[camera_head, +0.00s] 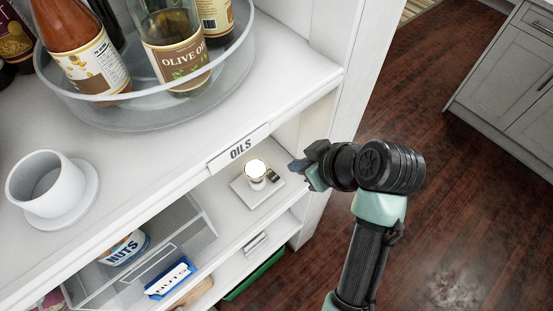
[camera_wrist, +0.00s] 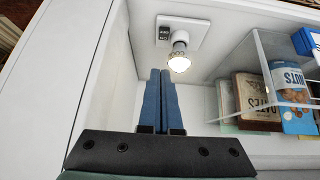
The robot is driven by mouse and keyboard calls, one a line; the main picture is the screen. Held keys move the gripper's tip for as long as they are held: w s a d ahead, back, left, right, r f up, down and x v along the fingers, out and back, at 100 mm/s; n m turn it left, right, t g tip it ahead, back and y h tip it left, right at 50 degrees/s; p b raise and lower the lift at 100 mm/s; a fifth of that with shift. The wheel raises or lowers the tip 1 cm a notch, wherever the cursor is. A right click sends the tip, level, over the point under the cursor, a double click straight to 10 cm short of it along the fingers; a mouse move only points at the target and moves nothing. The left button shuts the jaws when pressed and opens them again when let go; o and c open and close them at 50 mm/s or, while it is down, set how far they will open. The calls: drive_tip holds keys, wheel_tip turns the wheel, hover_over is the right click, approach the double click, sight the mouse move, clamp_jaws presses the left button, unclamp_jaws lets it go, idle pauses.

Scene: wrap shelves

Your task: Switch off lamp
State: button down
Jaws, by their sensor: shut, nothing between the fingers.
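The lamp is a small round bulb (camera_head: 255,168), glowing white, on a square white base plate (camera_head: 243,190) on the shelf under the OILS label. A small dark switch (camera_head: 274,174) sits on the plate beside the bulb. In the wrist view the lit bulb (camera_wrist: 179,63) and the dark switch plate (camera_wrist: 164,33) with small markings lie beyond my fingertips. My gripper (camera_head: 294,166) is just right of the lamp, near the shelf's side wall. In the wrist view its blue fingers (camera_wrist: 160,71) are shut together and empty, apart from the switch.
A clear bin (camera_wrist: 258,70) holds a NUTS pack (camera_wrist: 292,95) and a DATES pack (camera_wrist: 252,92) beside the lamp. The shelf above holds a clear round tray (camera_head: 150,116) of bottles and a white cup (camera_head: 45,185). Open wooden floor (camera_head: 450,190) lies to the right.

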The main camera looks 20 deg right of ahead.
drive_tip(key=shift+s+a+r+p, duration=0.1)
drive_tip(key=shift+s+r+p, duration=0.15)
drive_tip(key=shift+r+p, duration=0.05)
drive_tip(key=shift+f, duration=0.1)
hover_over(274, 178)
drive_tip(key=s, duration=0.1)
drive_tip(key=f, duration=0.8)
drive_tip(key=shift+s+d+f, duration=0.1)
drive_tip(key=shift+s+d, duration=0.05)
drive_tip(key=shift+d, duration=0.1)
drive_tip(key=shift+s+d+f, duration=0.1)
drive_tip(key=shift+s+f, duration=0.05)
drive_tip(key=shift+f, duration=0.45)
drive_tip(key=shift+s+f, duration=0.1)
drive_tip(key=shift+f, duration=0.5)
drive_tip(key=shift+s+f, duration=0.1)
drive_tip(key=shift+f, duration=0.55)
drive_tip(key=shift+f, duration=0.1)
